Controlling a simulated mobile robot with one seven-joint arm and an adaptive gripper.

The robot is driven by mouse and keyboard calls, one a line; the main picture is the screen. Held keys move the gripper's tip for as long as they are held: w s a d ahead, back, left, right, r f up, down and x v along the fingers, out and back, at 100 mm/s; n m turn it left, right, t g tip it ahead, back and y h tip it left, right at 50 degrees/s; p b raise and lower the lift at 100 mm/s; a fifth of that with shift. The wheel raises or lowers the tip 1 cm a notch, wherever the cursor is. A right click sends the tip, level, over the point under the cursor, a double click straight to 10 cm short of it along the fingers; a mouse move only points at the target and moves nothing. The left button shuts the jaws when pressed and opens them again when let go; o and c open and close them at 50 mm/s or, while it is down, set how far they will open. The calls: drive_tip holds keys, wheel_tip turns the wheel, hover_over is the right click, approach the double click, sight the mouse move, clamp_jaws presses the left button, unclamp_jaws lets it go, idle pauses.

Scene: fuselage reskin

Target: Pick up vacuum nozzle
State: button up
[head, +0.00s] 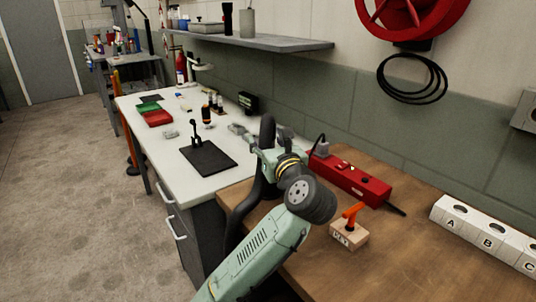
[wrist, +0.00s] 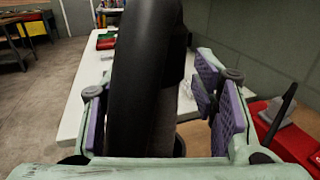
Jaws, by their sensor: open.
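The vacuum nozzle appears to be the thick black tube (wrist: 145,85) that stands between my fingers in the wrist view. Its black rounded top (head: 267,132) shows in the head view, with a curved black hose (head: 243,213) running down beside the workbench corner. My gripper (wrist: 155,105) is open, with one purple pad left of the tube and one right of it. The left pad is close to the tube; a gap shows on the right. In the head view my gripper (head: 275,150) is beside the black top, and my wrist partly hides the lower part.
A red power strip (head: 350,180) with a plug and a wooden block with an orange handle (head: 350,226) lie on the wooden bench (head: 415,270). White lettered holders (head: 485,235) stand at right. The white table (head: 165,150) carries a black mat (head: 208,158) and red and green trays.

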clamp_jaws()
idle(0.7)
